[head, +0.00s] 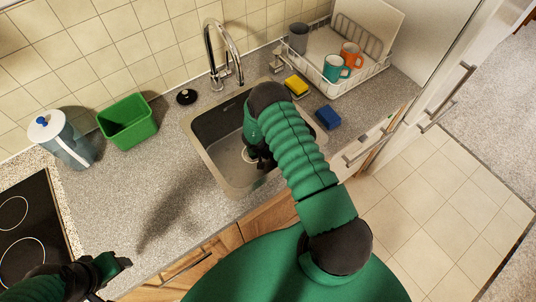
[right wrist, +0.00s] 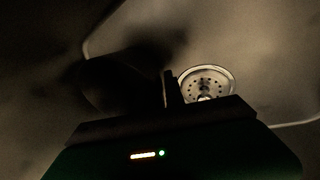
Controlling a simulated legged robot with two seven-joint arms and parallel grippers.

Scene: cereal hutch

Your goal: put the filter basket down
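The filter basket, a round metal strainer with small holes, shows in the right wrist view (right wrist: 207,77) just beyond my right gripper. In the head view a pale ring (head: 248,156) at the sink floor is partly hidden by that gripper. My right gripper (head: 262,160) reaches down into the sink (head: 224,168). One dark finger shows beside the strainer in the right wrist view; I cannot tell whether the fingers hold it. The strainer's lower edge is hidden. My left gripper (head: 116,264) is over the counter's front edge at the lower left, its opening unclear.
A faucet (head: 222,60) stands behind the sink. A black round stopper (head: 186,97), green bin (head: 127,121) and jug (head: 64,140) are left. A yellow sponge (head: 296,85), blue sponge (head: 328,117) and dish rack (head: 357,83) are right.

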